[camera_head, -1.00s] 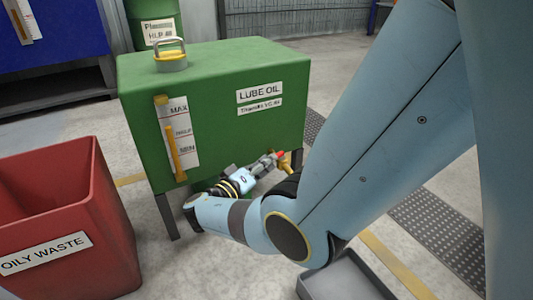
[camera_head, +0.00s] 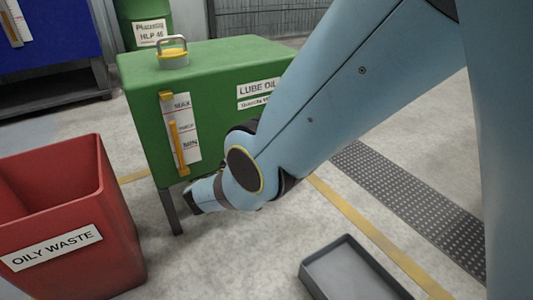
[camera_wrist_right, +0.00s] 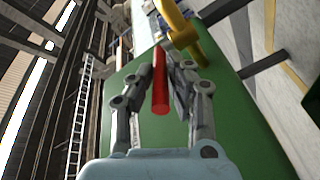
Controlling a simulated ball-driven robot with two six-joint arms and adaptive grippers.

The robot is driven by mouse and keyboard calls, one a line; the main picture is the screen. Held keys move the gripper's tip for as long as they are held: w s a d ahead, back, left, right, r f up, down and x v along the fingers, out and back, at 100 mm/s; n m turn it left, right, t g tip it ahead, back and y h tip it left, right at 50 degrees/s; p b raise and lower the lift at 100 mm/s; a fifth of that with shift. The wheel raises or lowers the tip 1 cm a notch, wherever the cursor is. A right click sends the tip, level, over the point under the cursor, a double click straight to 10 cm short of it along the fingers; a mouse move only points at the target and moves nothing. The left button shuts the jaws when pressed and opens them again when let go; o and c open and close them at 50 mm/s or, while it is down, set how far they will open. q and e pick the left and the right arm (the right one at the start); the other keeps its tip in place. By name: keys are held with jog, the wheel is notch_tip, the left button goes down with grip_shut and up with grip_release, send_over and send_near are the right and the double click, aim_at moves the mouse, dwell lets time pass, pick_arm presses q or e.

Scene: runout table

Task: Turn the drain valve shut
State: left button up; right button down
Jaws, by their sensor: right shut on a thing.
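The drain valve's red lever (camera_wrist_right: 160,82) is between the fingers of my right gripper (camera_wrist_right: 163,68) in the right wrist view, and the gripper is shut on it. A yellow brass valve body or pipe (camera_wrist_right: 178,24) shows just beyond the fingertips. The green lube oil tank (camera_head: 215,75) stands on legs in the head view, and its green surface also fills part of the wrist view (camera_wrist_right: 255,130). My left gripper is in neither view.
A red oily waste bin (camera_head: 75,215) stands at the left front. A grey tray (camera_head: 350,265) lies on the floor at the lower right. A green drum (camera_head: 150,20) and a blue cabinet (camera_head: 55,50) are behind. Floor between bin and tray is clear.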

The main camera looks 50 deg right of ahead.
jog(key=shift+w+a, duration=0.1)
dwell(0.3)
jog(key=c, duration=1.3)
grip_release()
jog(key=shift+r, duration=0.15)
jog(key=shift+r, duration=4.9)
